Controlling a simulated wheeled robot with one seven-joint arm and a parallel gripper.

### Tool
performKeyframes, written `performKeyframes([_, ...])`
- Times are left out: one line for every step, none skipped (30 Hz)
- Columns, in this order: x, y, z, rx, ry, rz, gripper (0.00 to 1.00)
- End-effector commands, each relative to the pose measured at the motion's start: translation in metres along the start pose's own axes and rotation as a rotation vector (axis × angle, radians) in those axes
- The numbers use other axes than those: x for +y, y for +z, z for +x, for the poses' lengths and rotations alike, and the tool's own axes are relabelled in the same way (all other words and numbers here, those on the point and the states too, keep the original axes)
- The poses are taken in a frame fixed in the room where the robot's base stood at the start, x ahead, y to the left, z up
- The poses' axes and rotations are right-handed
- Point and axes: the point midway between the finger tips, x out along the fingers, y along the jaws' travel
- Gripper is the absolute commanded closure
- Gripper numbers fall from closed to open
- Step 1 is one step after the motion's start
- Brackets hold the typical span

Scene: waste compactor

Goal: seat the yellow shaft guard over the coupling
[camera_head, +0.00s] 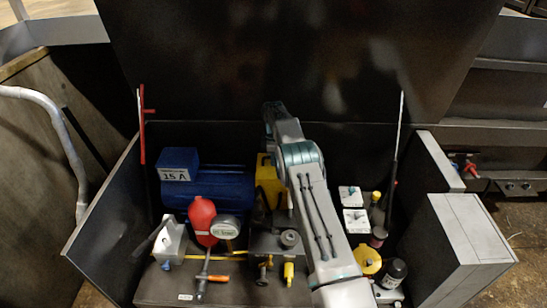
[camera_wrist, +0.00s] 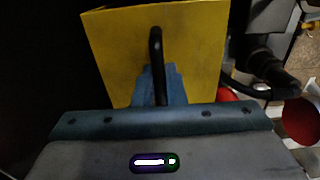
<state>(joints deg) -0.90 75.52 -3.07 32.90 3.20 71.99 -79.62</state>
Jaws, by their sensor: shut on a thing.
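The yellow shaft guard (camera_wrist: 195,60) is a box-like cover with a black bar handle (camera_wrist: 156,50) on its face. My gripper (camera_wrist: 158,78) is shut on that handle in the wrist view. In the head view the guard (camera_head: 267,178) shows just right of the blue motor (camera_head: 225,188), partly hidden behind my arm. The coupling is not visible; the guard and my arm cover that area. I cannot tell whether the guard rests on anything.
A red bulb-shaped vessel (camera_head: 202,218) and a round gauge (camera_head: 225,228) stand in front of the motor. A grey block (camera_head: 268,243) with yellow fittings lies nearer. White-topped boxes (camera_head: 353,220) and a black cap (camera_head: 396,270) are at right. Bin walls enclose both sides.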

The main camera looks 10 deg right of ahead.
Motion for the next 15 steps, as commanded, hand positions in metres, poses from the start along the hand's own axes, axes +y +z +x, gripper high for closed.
performKeyframes([0.001,0.000,0.003,0.001,0.005,0.000,1.00])
performKeyframes([0.001,0.000,0.005,0.001,0.005,0.000,1.00])
performKeyframes([0.001,0.000,0.008,0.002,0.005,0.000,1.00])
performKeyframes([0.001,0.000,0.010,0.002,0.005,0.000,1.00])
performKeyframes([0.002,0.000,0.012,0.002,0.005,0.000,1.00])
performKeyframes([0.002,0.000,0.014,0.002,0.005,0.000,1.00])
performKeyframes([0.002,0.000,0.016,0.002,0.005,0.000,1.00])
performKeyframes([0.002,0.000,0.018,0.002,0.006,0.000,1.00])
performKeyframes([0.002,0.000,0.021,0.002,0.005,0.000,1.00])
performKeyframes([0.002,0.000,0.023,0.002,0.005,0.000,1.00])
performKeyframes([0.002,0.000,0.025,0.002,0.005,0.000,1.00])
performKeyframes([0.002,0.000,0.027,0.002,0.005,0.000,1.00])
performKeyframes([0.002,0.000,0.029,0.002,0.006,0.000,1.00])
performKeyframes([0.002,0.000,0.031,0.002,0.006,0.000,1.00])
performKeyframes([0.002,0.000,0.034,0.002,0.006,0.000,1.00])
